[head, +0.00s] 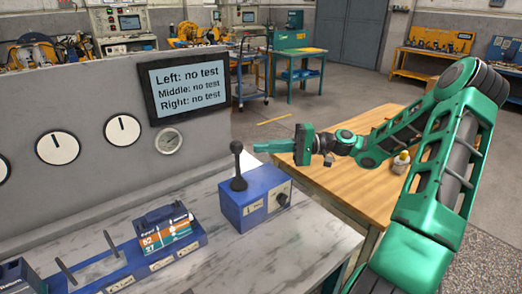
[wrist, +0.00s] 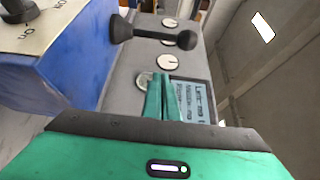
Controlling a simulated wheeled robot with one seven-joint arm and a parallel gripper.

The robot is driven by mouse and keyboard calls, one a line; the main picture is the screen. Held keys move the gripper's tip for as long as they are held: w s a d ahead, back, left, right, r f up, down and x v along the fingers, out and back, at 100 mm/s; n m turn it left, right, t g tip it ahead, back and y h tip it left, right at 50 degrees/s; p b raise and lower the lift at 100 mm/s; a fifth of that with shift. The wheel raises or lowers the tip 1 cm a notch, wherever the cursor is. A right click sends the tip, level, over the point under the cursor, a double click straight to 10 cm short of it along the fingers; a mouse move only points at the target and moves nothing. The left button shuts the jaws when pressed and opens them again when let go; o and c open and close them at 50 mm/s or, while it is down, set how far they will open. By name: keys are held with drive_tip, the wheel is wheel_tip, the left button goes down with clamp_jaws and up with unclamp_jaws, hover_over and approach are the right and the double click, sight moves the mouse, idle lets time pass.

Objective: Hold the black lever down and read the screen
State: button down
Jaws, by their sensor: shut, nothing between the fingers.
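The black lever (head: 238,166) stands upright on a blue box (head: 256,207) with a black knob at its side, on the marble-topped bench. In the wrist view the lever (wrist: 150,34) lies across the top of the picture, beyond the fingertips. The screen (head: 188,86) on the grey panel reads "Left: no test", "Middle: no test", "Right: no test". It shows sideways and partly covered in the wrist view (wrist: 191,101). My gripper (head: 257,147) is shut and empty, just right of the lever's ball at about its height, apparently apart from it. Its fingers (wrist: 161,80) are together.
A round gauge (head: 168,141) and several white dials (head: 122,129) sit on the panel. Left of the blue box is a rack holding an orange-labelled block (head: 167,231). A wooden table (head: 350,185) with a small bottle (head: 401,162) stands under my arm. Open floor lies behind.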

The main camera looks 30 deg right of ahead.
sight(237, 159)
drive_tip(key=x, duration=0.7)
drive_tip(key=shift+a, duration=0.2)
drive_tip(key=shift+s+a, duration=0.1)
drive_tip(key=shift+s, duration=1.85)
